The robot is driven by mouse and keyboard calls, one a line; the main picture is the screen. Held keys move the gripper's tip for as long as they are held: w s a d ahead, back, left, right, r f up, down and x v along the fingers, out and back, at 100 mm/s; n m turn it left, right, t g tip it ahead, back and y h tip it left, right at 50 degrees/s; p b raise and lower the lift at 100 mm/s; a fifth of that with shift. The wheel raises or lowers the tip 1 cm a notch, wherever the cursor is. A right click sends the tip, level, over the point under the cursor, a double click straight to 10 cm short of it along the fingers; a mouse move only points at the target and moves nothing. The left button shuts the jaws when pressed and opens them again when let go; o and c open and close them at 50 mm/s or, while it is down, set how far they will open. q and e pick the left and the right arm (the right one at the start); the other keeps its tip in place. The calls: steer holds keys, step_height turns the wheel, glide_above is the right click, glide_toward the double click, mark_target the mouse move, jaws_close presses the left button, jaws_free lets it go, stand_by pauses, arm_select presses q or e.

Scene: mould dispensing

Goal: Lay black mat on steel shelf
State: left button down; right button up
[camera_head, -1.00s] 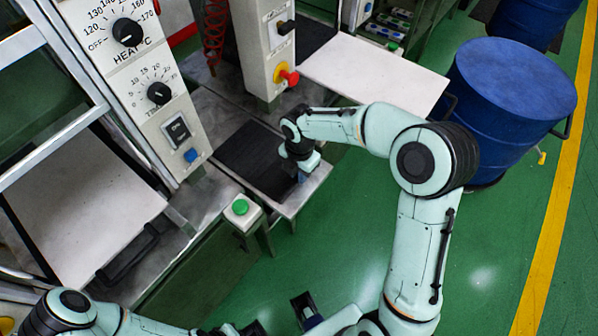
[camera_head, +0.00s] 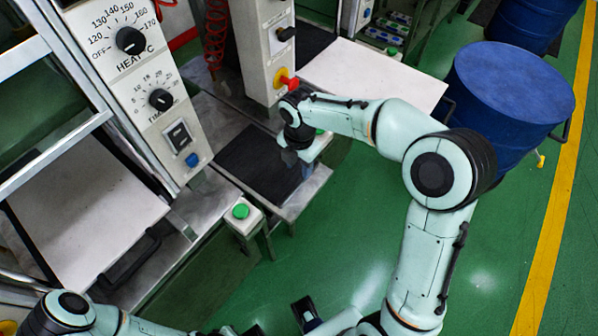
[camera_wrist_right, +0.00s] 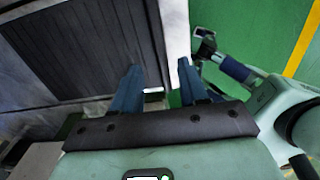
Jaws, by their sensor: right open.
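The black mat (camera_head: 258,163) lies flat on the steel shelf (camera_head: 292,206) between the control panel and the white column. In the right wrist view the mat (camera_wrist_right: 95,45) looks ribbed, with the pale shelf rim (camera_wrist_right: 176,30) along its right side. My right gripper (camera_head: 302,168) is over the mat's right edge, and its own wrist hides part of that side. In the wrist view the blue fingers of the right gripper (camera_wrist_right: 158,66) are apart with nothing between them. My left gripper (camera_head: 240,329) is cut off at the bottom edge, and its jaws are unclear.
The heat and timer panel (camera_head: 150,85) stands left of the mat, with a green button box (camera_head: 241,212) in front. A column with a red knob (camera_head: 288,83) stands behind. A white table (camera_head: 375,78) and blue drums (camera_head: 512,95) are at the right. Green floor is open in front.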

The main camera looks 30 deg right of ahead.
arm_select(q)
steer(key=shift+w+r+p, duration=0.2)
steer(key=shift+r+p, duration=0.1)
steer(key=shift+r, duration=0.15)
arm_select(e)
step_height(320, 180, up, 6)
steer(key=shift+f, duration=0.25)
